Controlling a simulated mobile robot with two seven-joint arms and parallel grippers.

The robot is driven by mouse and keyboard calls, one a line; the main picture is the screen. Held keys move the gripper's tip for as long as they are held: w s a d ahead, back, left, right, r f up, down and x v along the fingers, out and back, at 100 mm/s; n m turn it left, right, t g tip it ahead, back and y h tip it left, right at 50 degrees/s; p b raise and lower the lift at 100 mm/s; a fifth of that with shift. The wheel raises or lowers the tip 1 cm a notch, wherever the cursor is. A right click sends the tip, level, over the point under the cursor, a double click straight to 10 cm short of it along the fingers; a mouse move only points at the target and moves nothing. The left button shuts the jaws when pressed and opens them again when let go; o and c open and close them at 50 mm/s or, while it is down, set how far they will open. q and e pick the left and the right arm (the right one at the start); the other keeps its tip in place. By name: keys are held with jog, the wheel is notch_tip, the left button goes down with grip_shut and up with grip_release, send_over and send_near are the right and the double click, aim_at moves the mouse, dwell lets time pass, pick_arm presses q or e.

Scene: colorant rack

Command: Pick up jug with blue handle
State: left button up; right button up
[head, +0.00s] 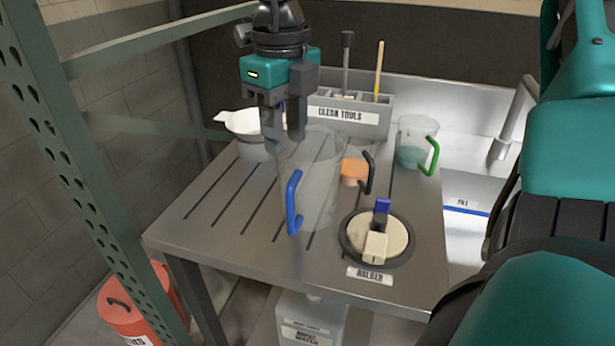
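The jug with the blue handle (322,190) is a clear, empty-looking jug near the middle of the slotted metal table. It looks upright, and its blue handle (293,203) faces front left. My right gripper (285,144) points down at the jug's upper left rim, above the handle. Its fingers have a narrow gap between them and overlap the rim in the picture. I cannot tell whether they hold the jug's wall or are only beside it. I also cannot tell whether the jug's base touches the table. My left gripper is not in view.
A jug with orange contents and a dark handle (355,171) stands close behind right. A green-handled jug (417,146) is farther right. A white bowl (244,122), the tool box (350,116) and a round holder (376,239) surround it. A green metal post (65,140) stands left.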

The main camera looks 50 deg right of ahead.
aim_at(288, 163)
notch_tip(288, 163, down, 6)
jog(key=shift+d+r, duration=0.1)
dwell(0.4)
grip_shut()
dwell(0.4)
